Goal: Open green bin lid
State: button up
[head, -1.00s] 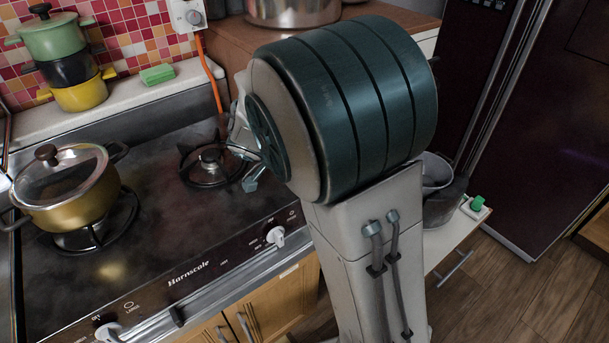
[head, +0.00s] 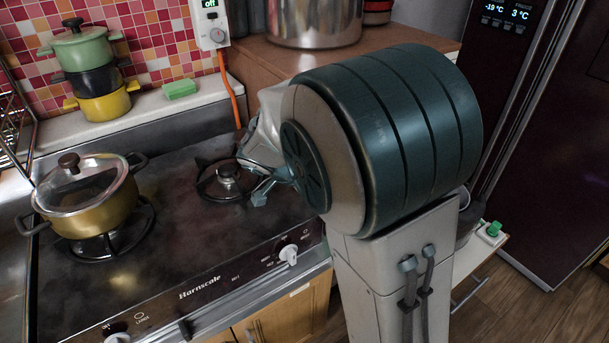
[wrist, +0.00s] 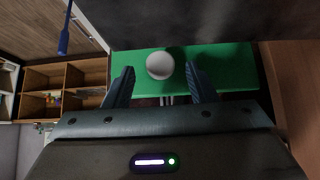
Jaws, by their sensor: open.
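A green panel (wrist: 222,58), which looks like the bin lid, lies ahead of my gripper in the wrist view. A round white knob (wrist: 160,65) shows against it. My gripper (wrist: 160,72) is open, with one dark finger on each side of the knob. The fingers look apart from the knob; the remaining depth is hard to judge. The rest of the bin is hidden. In the head view my arm blocks the area behind it, and neither the lid nor the gripper fingers can be made out.
The stove (head: 150,270) stands left of my arm, with a lidded gold pot (head: 92,205) on it. A green pot (head: 80,48) tops a stack behind. A dark fridge (head: 555,150) stands right. In the wrist view, wooden shelves (wrist: 60,78) are left and a brown panel (wrist: 290,85) right.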

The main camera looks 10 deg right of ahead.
jog(key=v, duration=1.2)
jog(key=shift+p, duration=0.4)
jog(key=shift+s+d, duration=0.1)
jog(key=s+d+r+n+y+p, duration=0.2)
jog(key=s+d+n+y+p, duration=0.1)
jog(key=s+n, duration=0.3)
jog(key=s+d+r+n+y+p, duration=0.1)
jog(key=s+d+n+y+p, duration=0.2)
jog(key=s+n+p, duration=0.3)
jog(key=s+n+y, duration=0.1)
jog(key=s, duration=0.2)
jog(key=shift+r+n, duration=0.3)
jog(key=shift+r, duration=0.1)
jog(key=shift+d, duration=0.15)
dwell(1.0)
